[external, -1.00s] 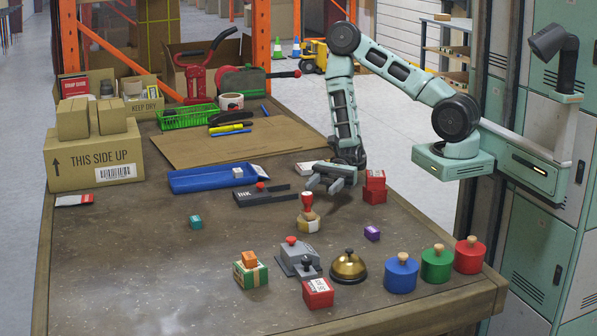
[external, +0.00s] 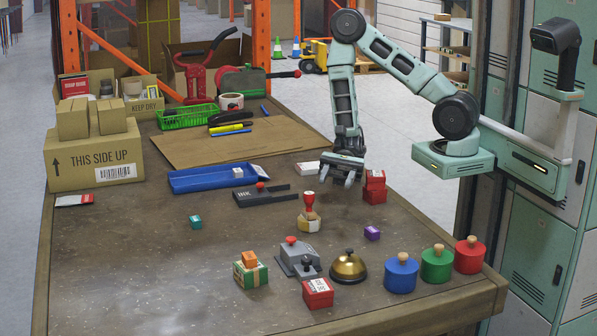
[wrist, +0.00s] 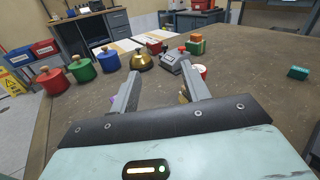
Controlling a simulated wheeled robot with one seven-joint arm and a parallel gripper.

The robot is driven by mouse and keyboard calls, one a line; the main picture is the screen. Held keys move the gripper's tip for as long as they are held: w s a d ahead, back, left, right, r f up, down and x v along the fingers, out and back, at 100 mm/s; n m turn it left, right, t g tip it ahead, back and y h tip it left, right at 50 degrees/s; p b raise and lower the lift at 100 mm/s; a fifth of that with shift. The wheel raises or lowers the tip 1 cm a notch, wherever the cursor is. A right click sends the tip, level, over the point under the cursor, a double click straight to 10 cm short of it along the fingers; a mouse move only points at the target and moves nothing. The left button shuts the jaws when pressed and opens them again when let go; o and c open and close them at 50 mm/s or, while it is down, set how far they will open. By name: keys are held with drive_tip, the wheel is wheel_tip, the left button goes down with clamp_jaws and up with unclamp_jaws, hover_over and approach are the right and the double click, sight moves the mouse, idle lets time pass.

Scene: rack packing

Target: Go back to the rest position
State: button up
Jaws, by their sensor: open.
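My gripper (external: 344,179) hangs above the back right of the table (external: 130,250), apart from the objects below it. In the wrist view my gripper (wrist: 158,98) shows two grey fingers spread apart with nothing held between them. The red-handled stamp (external: 309,212) stands upright on the table in front of my gripper.
A blue tray (external: 205,181) and an ink pad (external: 262,196) lie left of my gripper. A brass bell (external: 348,267) and blue, green and red knobbed weights (external: 436,263) stand along the front right. The table's left front is mostly clear.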

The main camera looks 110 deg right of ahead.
drive_tip(key=s+a+r+n+g+h+p, duration=0.2)
drive_tip(key=s+a+r+n+g+h, duration=0.1)
drive_tip(key=s+a+n+g, duration=0.5)
drive_tip(key=s+a+r+n+g+h+p, duration=0.2)
drive_tip(key=s+a+r+n+g, duration=0.1)
drive_tip(key=s+a+n+g, duration=0.5)
drive_tip(key=s+d+r+n+t+h+p, duration=0.1)
drive_tip(key=s+r+n+t+h, duration=0.1)
drive_tip(key=n, duration=0.5)
drive_tip(key=s+d+r+n+t+h+p, duration=0.1)
drive_tip(key=s+r+n+t+h+p, duration=0.1)
drive_tip(key=n+h, duration=0.5)
drive_tip(key=shift+s+r+n+t, duration=0.6)
drive_tip(key=shift+r+t, duration=0.4)
drive_tip(key=shift+r, duration=0.65)
drive_tip(key=shift+d, duration=0.1)
